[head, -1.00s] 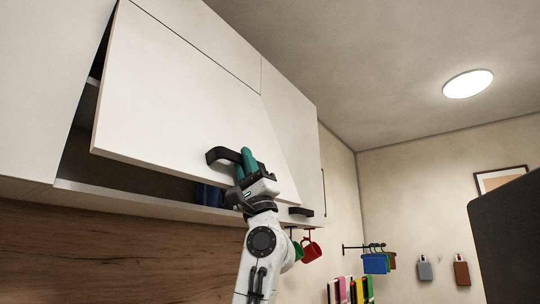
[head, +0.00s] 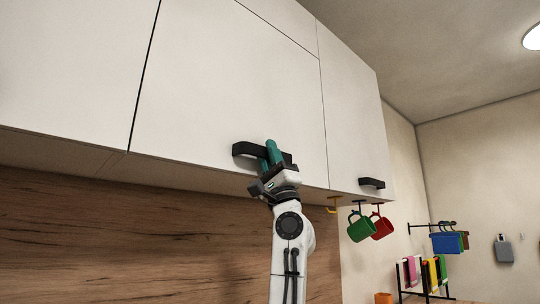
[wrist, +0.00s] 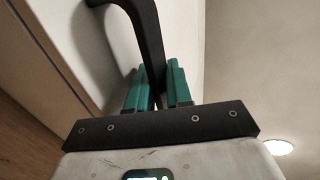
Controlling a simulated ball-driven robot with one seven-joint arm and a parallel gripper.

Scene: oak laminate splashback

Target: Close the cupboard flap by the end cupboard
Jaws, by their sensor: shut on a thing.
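The cupboard flap (head: 225,80) is a white panel in the head view. It lies flush with the cabinet front, with only thin seams around it. Its black handle (head: 243,149) sits near its lower edge. My gripper (head: 272,152), with teal fingers, is shut on that handle from below. In the wrist view the handle (wrist: 147,35) runs down between the teal fingertips (wrist: 157,85). The end cupboard (head: 355,115) is to the right of the flap, closed, with its own black handle (head: 372,183). The inside of the flap's cupboard is hidden.
A green mug (head: 361,229) and a red mug (head: 382,227) hang under the end cupboard, right of my arm. The wooden splashback (head: 120,235) is below the cabinets. A rail with coloured items (head: 447,242) is on the right wall.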

